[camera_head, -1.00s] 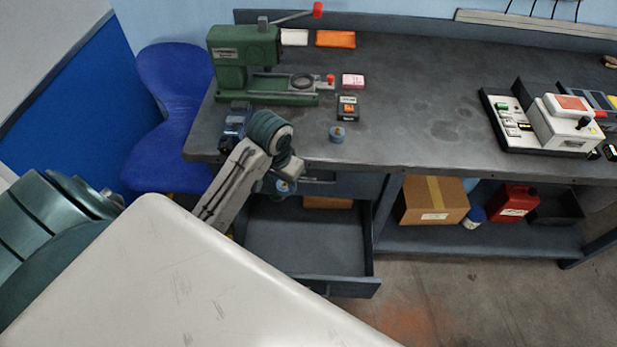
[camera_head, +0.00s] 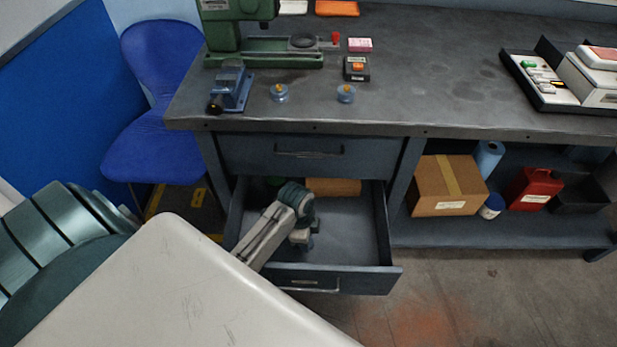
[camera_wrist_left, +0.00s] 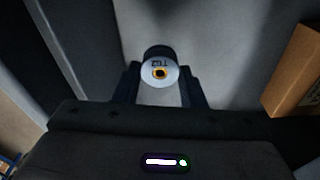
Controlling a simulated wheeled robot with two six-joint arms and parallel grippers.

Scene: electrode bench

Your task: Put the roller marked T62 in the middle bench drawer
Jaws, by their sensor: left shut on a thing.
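The roller marked T62 (camera_wrist_left: 160,73) is between the fingers of my left gripper (camera_wrist_left: 163,90), which is shut on it. Its pale end with a dark and gold centre faces the wrist camera. In the head view my left gripper (camera_head: 303,241) reaches down over the open bench drawer (camera_head: 350,230), within its walls. Whether the roller touches the drawer floor I cannot tell. A shut drawer (camera_head: 310,155) is directly above the open one. My right gripper is not in view.
Two similar rollers stand on the bench top, a left one (camera_head: 280,93) and a right one (camera_head: 346,94), near a blue vise (camera_head: 231,88). A brown box (camera_head: 335,187) lies at the back of the open drawer. A cardboard box (camera_head: 447,186) stands on the shelf to the right.

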